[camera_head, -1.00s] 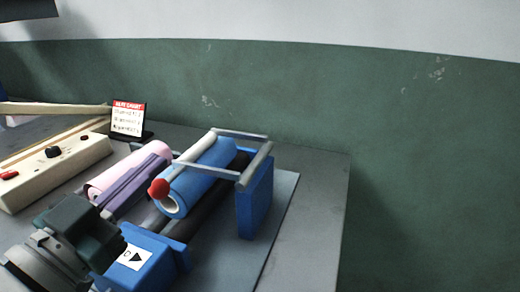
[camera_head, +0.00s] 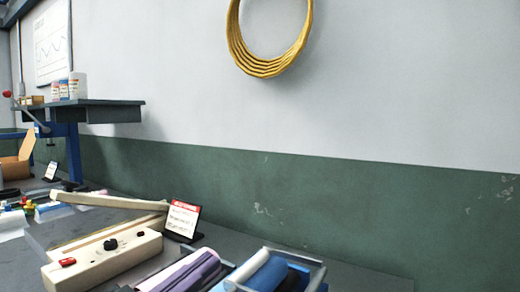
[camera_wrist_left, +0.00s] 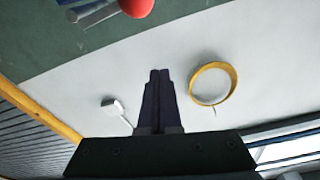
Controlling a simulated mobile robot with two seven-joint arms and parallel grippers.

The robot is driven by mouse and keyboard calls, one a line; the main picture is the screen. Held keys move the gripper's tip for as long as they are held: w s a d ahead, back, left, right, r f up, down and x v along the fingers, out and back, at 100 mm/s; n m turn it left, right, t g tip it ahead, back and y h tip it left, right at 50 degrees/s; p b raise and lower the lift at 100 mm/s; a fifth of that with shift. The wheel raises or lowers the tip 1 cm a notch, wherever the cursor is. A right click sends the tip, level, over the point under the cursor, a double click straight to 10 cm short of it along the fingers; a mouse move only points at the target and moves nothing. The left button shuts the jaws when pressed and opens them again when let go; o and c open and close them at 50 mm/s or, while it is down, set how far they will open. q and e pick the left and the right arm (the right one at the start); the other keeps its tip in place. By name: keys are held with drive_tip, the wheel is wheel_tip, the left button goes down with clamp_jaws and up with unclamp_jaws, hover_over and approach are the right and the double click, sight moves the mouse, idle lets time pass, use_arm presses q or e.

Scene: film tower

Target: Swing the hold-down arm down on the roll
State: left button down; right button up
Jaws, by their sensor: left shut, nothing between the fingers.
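The blue roll (camera_head: 264,272) lies in its stand at the bottom edge of the head view, mostly cut off. Grey bars of the hold-down arm (camera_head: 294,254) show beside and over it; whether they touch the roll cannot be told. In the left wrist view, the arm's red knob (camera_wrist_left: 136,7) is at the top edge. My left gripper (camera_wrist_left: 159,73) is shut and empty, its fingertips apart from the knob in that picture. Neither gripper shows clearly in the head view, and my right gripper is in no view.
A purple roll (camera_head: 194,272) lies left of the blue one. A cream box with a red button (camera_head: 105,258) and a small sign (camera_head: 181,220) stand farther left. A raised shelf (camera_head: 105,112) is at far left. A yellow coil (camera_head: 272,66) hangs on the wall.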

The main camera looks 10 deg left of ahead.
use_arm(q)
wheel_tip(320, 180, up, 16)
drive_tip(key=p, duration=0.3)
drive_tip(key=s+a+f+n+g+y+p, duration=0.1)
drive_tip(key=s+f+n+g+y, duration=0.35)
drive_tip(key=f, duration=0.85)
drive_tip(key=s+a+f+g+y+p, duration=0.1)
drive_tip(key=s+f+g, duration=0.35)
drive_tip(key=s, duration=0.55)
drive_tip(key=s+f+g+y, duration=0.1)
drive_tip(key=s+f+g, duration=0.2)
drive_tip(key=s+g, duration=0.55)
wheel_tip(320, 180, up, 38)
drive_tip(key=s+t+p, duration=0.1)
drive_tip(key=t+p, duration=0.1)
drive_tip(key=p, duration=3.6)
drive_tip(key=shift+s+a+t, duration=0.15)
drive_tip(key=shift+s+t, duration=0.1)
drive_tip(key=shift+t, duration=0.1)
